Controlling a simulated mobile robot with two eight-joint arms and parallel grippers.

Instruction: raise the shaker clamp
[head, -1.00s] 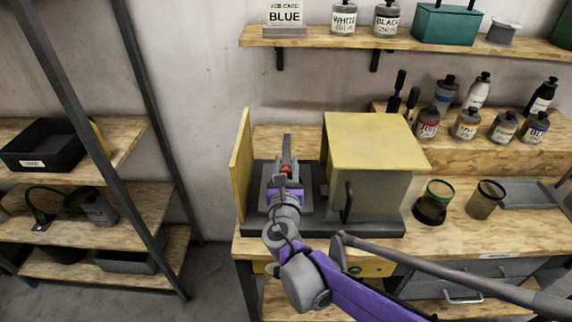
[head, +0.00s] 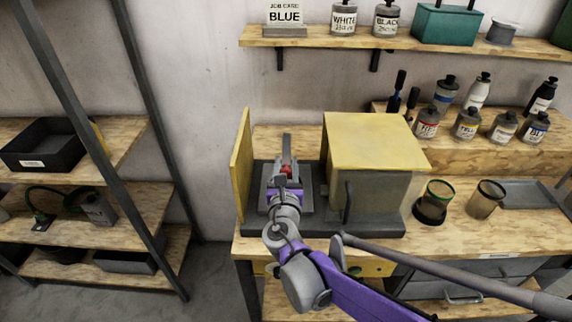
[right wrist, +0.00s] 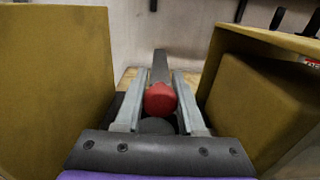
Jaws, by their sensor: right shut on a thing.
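The shaker is a dark grey base (head: 375,222) on the bench, with a yellow-topped housing (head: 375,140) on its right and an upright yellow panel (head: 241,165) on its left. Its clamp shows as a grey bar (head: 287,145) with a red knob (head: 286,169) between them. My right gripper (head: 286,175) reaches in from the front and is shut on the knob. In the right wrist view the red knob (right wrist: 160,99) sits between the two grey fingers, with the grey bar (right wrist: 160,66) rising behind it. What lies under the clamp is mostly hidden. My left gripper is out of view.
The yellow panel and housing stand close on both sides of my right gripper. Paint bottles (head: 466,124) stand on the riser behind. A shelf rack (head: 100,210) is at left.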

